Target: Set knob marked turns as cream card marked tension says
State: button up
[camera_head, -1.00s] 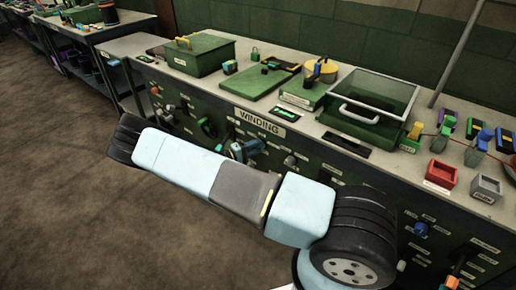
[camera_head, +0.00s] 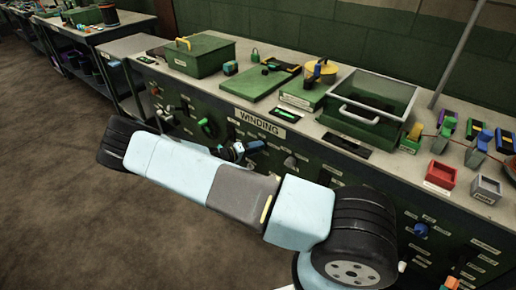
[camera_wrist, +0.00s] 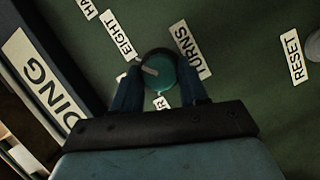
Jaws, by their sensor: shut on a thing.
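The teal round knob (camera_wrist: 160,73) shows in the wrist view beside a cream label reading TURNS (camera_wrist: 190,48). My gripper (camera_wrist: 158,80) is shut on it, one dark blue finger on each side. A pale pointer mark on the knob faces left, slightly upward. A label reading EIGHT (camera_wrist: 121,36) is up and left of the knob. Another label below ends in R (camera_wrist: 160,104), mostly hidden by my gripper. In the head view my gripper (camera_head: 236,151) is at the green panel front, under the WINDING sign. I cannot pick out the card marked tension in either view.
A RESET label (camera_wrist: 295,55) is on the panel at right in the wrist view. The WINDING sign (camera_head: 260,121) is on the bench edge. On the bench stand a green box (camera_head: 199,55), an open bin (camera_head: 372,108) and a red cup (camera_head: 440,174).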

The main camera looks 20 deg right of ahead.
jog(key=shift+s+f, duration=0.15)
jog(key=shift+f, duration=0.15)
jog(key=o, duration=1)
jog(key=shift+r, duration=0.1)
jog(key=v, duration=1.3)
jog(key=shift+a, duration=0.45)
